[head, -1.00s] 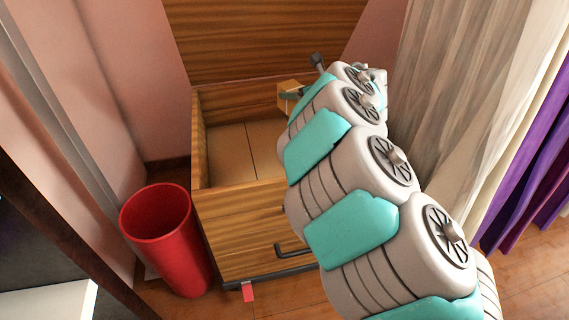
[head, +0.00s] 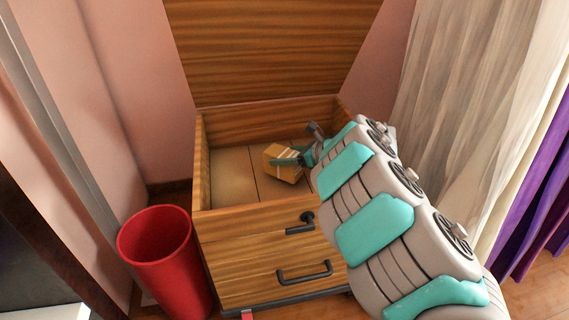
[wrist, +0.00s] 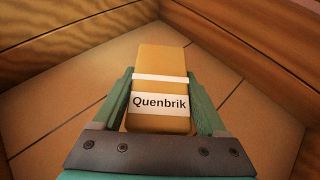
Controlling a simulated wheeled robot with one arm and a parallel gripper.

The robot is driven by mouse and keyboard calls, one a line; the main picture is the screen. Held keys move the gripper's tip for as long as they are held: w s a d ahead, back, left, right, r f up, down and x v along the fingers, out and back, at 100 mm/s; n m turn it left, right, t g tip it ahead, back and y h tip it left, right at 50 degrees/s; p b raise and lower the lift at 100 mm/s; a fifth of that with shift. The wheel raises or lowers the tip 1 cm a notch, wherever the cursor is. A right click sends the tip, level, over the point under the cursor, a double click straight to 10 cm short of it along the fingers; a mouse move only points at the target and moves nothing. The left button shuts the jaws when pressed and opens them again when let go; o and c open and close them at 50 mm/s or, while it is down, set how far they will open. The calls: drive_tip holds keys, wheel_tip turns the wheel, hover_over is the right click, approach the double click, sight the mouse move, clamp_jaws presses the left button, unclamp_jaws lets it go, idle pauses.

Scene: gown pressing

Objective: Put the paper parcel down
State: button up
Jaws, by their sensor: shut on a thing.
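The paper parcel (head: 284,166) is a small tan box with white bands. In the wrist view the parcel (wrist: 160,62) carries a white label reading "Quenbrik". My gripper (head: 290,160) is shut on it, with one green finger along each side in the wrist view (wrist: 161,100). The parcel is inside the open wooden chest (head: 255,222), tilted in the head view, towards the right side of the chest's inside. The chest's bottom shows beneath it; I cannot tell whether the parcel touches it.
The chest's lid (head: 270,50) stands raised at the back. The left part of the chest floor (head: 232,178) is bare. A red bin (head: 165,262) stands left of the chest. Pale curtains (head: 460,90) and a purple curtain (head: 540,190) hang at the right.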

drive_tip(key=shift+f, duration=1.3)
drive_tip(key=shift+f, duration=0.15)
drive_tip(key=o, duration=1.6)
drive_tip(key=shift+c, duration=0.2)
drive_tip(key=shift+r, duration=0.25)
drive_tip(key=v, duration=1.2)
drive_tip(key=shift+b, duration=0.4)
drive_tip(key=shift+f, duration=0.15)
